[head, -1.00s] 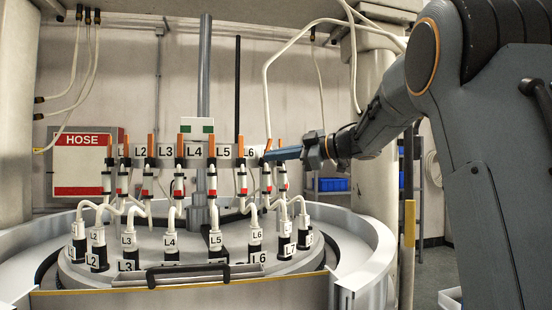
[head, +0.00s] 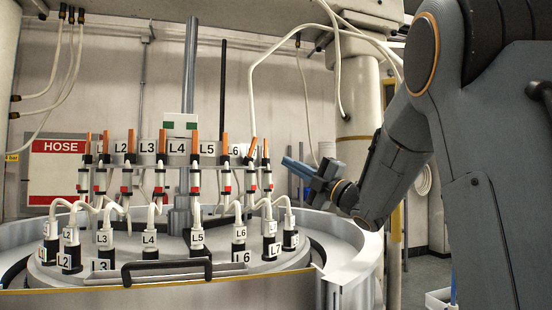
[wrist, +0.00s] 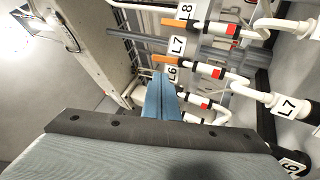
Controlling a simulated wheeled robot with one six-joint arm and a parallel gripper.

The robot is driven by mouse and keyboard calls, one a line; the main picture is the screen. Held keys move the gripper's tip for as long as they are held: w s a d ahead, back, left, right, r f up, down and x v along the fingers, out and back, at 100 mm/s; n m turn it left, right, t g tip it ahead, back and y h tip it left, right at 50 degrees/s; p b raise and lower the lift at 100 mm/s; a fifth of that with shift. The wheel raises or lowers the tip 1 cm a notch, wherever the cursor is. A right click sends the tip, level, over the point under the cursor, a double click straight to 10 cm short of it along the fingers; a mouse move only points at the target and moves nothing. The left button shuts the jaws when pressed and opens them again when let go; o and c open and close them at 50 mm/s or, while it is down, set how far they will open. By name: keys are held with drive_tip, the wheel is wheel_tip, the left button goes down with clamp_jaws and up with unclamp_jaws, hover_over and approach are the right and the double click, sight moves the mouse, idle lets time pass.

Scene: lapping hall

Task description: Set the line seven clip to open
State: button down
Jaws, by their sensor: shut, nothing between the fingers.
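The line seven clip (head: 252,181) hangs on the ring near its right end, a white body with a red band. Its orange lever (head: 250,149) leans to the right, while neighbouring levers stand nearly upright. In the wrist view, the L7 tag (wrist: 177,45) sits beside an orange lever (wrist: 166,60), and a white hose runs from that clip to the L7 plug (wrist: 285,107). My gripper (head: 290,165) is shut and empty, to the right of the lever and apart from it. Its blue fingers (wrist: 160,98) point towards the ring and partly hide the L6 clip.
The L8 clip lever (head: 266,148) stands close on the right of line seven, and the L6 lever (head: 225,144) on the left. White hoses arch down to labelled plugs on the round plate. A machine rim (head: 345,255) curves below my arm. A red hose sign (head: 58,170) hangs at left.

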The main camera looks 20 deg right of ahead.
sight(255, 140)
drive_tip(key=p+x, duration=0.6)
drive_tip(key=x, duration=0.7)
drive_tip(key=shift+a+p, duration=0.1)
drive_tip(key=shift+p, duration=0.25)
drive_tip(key=shift+w+a+r+b, duration=0.1)
drive_tip(key=shift+b, duration=0.65)
drive_tip(key=shift+w+a+r+b, duration=0.1)
drive_tip(key=shift+w+r+b, duration=0.1)
drive_tip(key=shift+b, duration=0.75)
drive_tip(key=b, duration=0.1)
drive_tip(key=w+r+b, duration=0.1)
drive_tip(key=b, duration=0.1)
drive_tip(key=shift+a+r, duration=0.25)
drive_tip(key=shift+a, duration=0.05)
drive_tip(key=shift+s, duration=0.15)
drive_tip(key=s+d+b, duration=0.5)
drive_tip(key=s+d, duration=0.2)
drive_tip(key=s, duration=0.4)
drive_tip(key=shift+s+d+b, duration=0.3)
drive_tip(key=shift+s, duration=0.05)
